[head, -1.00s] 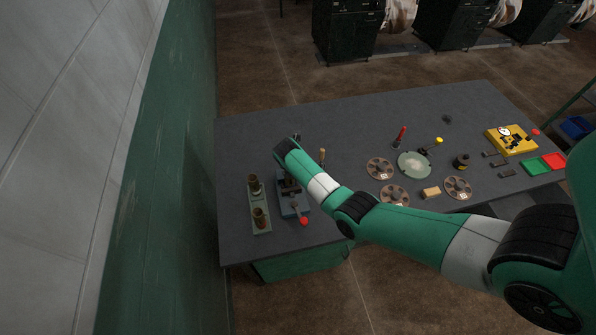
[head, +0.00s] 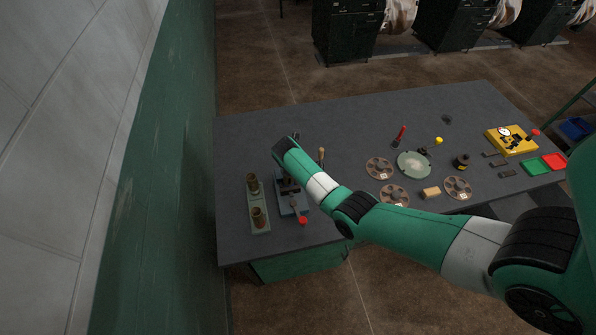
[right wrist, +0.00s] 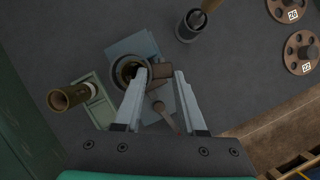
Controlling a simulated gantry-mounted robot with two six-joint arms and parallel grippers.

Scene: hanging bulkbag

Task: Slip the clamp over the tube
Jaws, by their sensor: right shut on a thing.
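The clamp (right wrist: 162,73) shows in the right wrist view as a small brown part between the fingertips of my right gripper (right wrist: 159,76), which is shut on it. My right arm hides the top of the fixture in the head view. My left gripper is not in view.
Reels, a round green dish (head: 414,165) and a yellow box (head: 510,141) lie right. A green wall bounds the left.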

